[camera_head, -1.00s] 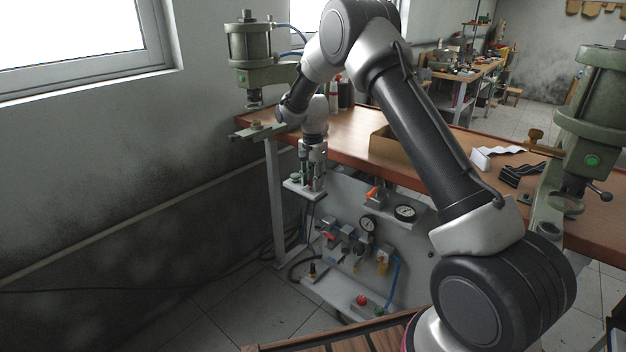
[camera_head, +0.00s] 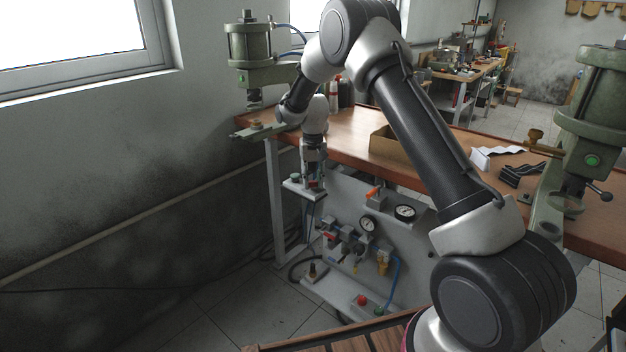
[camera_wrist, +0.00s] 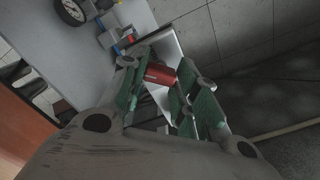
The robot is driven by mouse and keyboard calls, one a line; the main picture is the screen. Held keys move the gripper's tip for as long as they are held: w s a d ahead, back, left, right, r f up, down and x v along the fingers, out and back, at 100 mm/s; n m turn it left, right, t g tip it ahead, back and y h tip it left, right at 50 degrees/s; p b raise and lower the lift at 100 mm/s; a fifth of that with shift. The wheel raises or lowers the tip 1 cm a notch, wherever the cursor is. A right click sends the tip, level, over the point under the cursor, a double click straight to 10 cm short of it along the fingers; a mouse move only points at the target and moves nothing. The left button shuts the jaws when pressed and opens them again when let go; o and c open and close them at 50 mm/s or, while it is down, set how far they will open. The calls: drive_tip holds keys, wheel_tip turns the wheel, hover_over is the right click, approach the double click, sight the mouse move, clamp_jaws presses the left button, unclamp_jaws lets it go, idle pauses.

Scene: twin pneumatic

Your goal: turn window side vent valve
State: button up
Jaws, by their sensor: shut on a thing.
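My gripper (camera_head: 314,182) reaches down at the window-side small shelf (camera_head: 292,187) of the grey panel under the bench. In the wrist view, the green-padded fingers of my gripper (camera_wrist: 163,66) are shut on the red handle (camera_wrist: 160,74) of the window-side vent valve. The handle shows as a short red cylinder between the pads. The valve body is mostly hidden by the fingers in both views. How far the handle is turned cannot be told.
A second valve with an orange-red lever (camera_head: 373,193) and a gauge (camera_head: 405,212) stand on the panel's right shelf. Another gauge (camera_head: 368,224), fittings and blue hose sit lower. The workbench (camera_head: 345,150) edge is close above my gripper. A green press (camera_head: 250,50) stands by the wall.

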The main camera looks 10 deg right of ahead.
sight(313, 181)
drive_tip(key=n, duration=0.4)
drive_tip(key=shift+n, duration=2.1)
drive_tip(key=o, duration=1)
wheel_tip(313, 181, up, 12)
drive_tip(key=shift+r, duration=0.1)
